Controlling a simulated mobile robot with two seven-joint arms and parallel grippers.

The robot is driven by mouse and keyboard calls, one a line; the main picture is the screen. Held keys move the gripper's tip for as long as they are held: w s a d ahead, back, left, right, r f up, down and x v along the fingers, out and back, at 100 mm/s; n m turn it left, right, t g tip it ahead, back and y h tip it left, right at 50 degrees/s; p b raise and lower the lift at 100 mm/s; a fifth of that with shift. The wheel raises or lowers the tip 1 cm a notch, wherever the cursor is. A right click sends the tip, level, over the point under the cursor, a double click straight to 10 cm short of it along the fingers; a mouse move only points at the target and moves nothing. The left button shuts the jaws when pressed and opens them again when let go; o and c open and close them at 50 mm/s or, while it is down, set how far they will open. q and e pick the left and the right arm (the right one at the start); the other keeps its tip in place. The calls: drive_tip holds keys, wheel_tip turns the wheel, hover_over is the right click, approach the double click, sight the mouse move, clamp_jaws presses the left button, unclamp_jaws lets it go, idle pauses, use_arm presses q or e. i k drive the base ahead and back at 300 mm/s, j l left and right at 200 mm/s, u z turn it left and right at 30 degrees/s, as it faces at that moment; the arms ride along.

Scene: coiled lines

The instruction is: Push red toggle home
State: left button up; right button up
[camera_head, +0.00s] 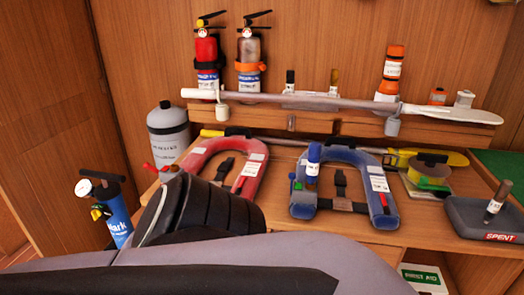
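A red horseshoe-shaped life jacket (194,156) lies on the bench at centre left, its lower part hidden by my arm. A small red piece (163,169) shows at its left, beside the grey cylinder; it may be the red toggle, but I cannot tell. I cannot tell whether any toggle is pushed in. One of my arms crosses the foreground. Neither gripper shows.
A grey cylinder (168,133) and a blue canister (115,215) stand at left. Two extinguishers (207,55) and an orange-topped flare (391,70) stand on the back shelf behind a long white paddle (300,99). A dark tray (480,217) marked SPENT holds a small cylinder at right.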

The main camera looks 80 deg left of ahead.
sight(146, 165)
drive_tip(key=k+u, duration=0.1)
drive_tip(key=k, duration=0.65)
drive_tip(key=k+u, duration=0.1)
drive_tip(key=u, duration=2.35)
